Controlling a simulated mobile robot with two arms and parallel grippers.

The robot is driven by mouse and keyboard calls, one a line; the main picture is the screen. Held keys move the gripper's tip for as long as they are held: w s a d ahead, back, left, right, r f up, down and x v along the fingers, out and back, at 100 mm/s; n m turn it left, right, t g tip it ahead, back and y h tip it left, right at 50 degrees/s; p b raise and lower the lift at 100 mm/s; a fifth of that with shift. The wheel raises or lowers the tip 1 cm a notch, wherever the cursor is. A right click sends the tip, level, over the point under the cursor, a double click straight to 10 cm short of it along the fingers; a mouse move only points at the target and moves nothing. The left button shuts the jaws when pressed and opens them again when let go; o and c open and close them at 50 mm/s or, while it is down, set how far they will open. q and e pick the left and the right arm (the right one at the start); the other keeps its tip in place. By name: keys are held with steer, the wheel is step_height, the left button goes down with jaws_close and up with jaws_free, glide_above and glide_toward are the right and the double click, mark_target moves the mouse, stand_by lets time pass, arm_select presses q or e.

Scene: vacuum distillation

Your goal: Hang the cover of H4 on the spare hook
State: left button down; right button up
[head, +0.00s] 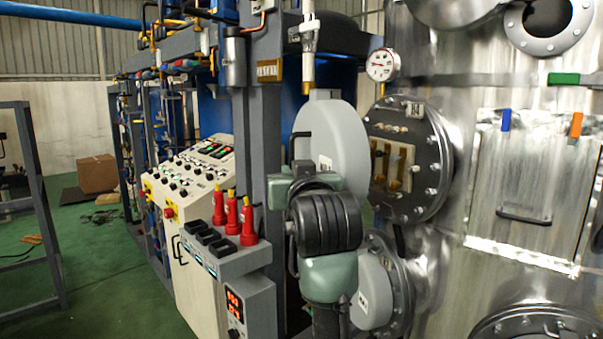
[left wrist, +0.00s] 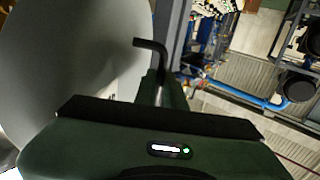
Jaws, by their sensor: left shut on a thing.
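A round grey cover (head: 335,145) with a small white label is held upright in front of the tank, apart from the open flange behind it. My left gripper (head: 302,168) is at the cover's left side, shut on its dark handle. In the left wrist view the cover is the large pale disc (left wrist: 70,60) at left, and the bent black handle (left wrist: 153,46) rises from between the fingers. The uncovered round port (head: 400,162) shows a bolted rim and brass-coloured terminals. I cannot make out the spare hook. My right gripper is not in view.
A second grey cover (head: 373,290) sits low on another flange. A pressure gauge (head: 382,65) stands above the open port. Open green floor (head: 90,290) lies farther left.

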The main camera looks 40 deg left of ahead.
arm_select(q)
steer(key=s+a+b, duration=0.1)
steer(key=s+a, duration=0.2)
steer(key=s, duration=0.3)
steer(key=s+a+b, duration=0.1)
steer(key=s+a, duration=0.1)
steer(key=s, duration=0.5)
steer(key=shift+a, duration=0.4)
stand_by(2.0)
